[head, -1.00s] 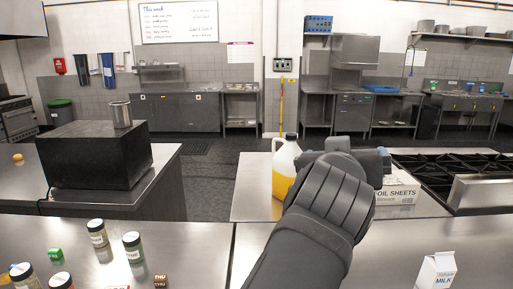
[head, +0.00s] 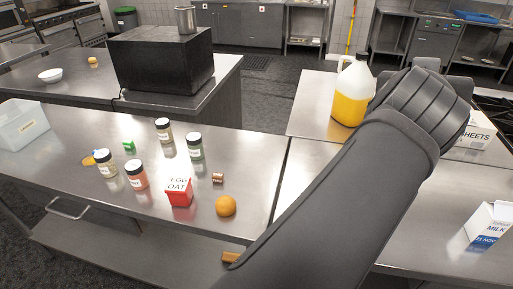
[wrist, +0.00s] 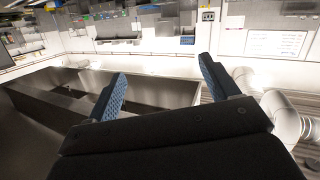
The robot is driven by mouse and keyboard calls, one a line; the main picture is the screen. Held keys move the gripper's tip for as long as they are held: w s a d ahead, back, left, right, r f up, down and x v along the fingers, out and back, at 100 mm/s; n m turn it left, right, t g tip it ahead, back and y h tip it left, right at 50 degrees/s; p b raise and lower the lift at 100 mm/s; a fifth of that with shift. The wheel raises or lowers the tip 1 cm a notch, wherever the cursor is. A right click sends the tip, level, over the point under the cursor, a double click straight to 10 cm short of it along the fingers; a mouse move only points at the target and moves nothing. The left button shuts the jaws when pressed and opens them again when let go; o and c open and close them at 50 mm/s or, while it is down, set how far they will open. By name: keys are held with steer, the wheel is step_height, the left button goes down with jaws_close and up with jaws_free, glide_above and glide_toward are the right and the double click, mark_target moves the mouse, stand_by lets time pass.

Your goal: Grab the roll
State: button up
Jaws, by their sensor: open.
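No thing is clearly readable as the roll. A round orange-brown item (head: 226,206) sits at the front of the left steel counter; I cannot tell whether it is a bread roll or a fruit. A small brown piece with light lettering (head: 218,178) lies just behind it. Another small round orange-brown item (head: 93,60) is on the back counter. My gripper (wrist: 163,86) is open and empty in the wrist view, its blue-padded fingers wide apart. In the head view my arm reaches up over the right counter, far from these items, and hides the fingers.
A red carton (head: 180,192), several spice jars (head: 136,175), a green cube (head: 129,145) and a clear bin (head: 22,125) stand on the left counter. A yellow-filled jug (head: 351,95), a box (head: 478,130) and a milk carton (head: 489,225) are at right.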

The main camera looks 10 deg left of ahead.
step_height(320, 180, down, 14)
steer(key=w+g+y, duration=0.3)
steer(key=g+y, duration=0.1)
steer(key=n+g+y, duration=0.2)
steer(key=n+g, duration=0.9)
steer(key=n, duration=0.7)
glide_toward(225, 199)
steer(key=f, duration=1.1)
steer(key=shift+s, duration=0.2)
steer(key=c, duration=1.1)
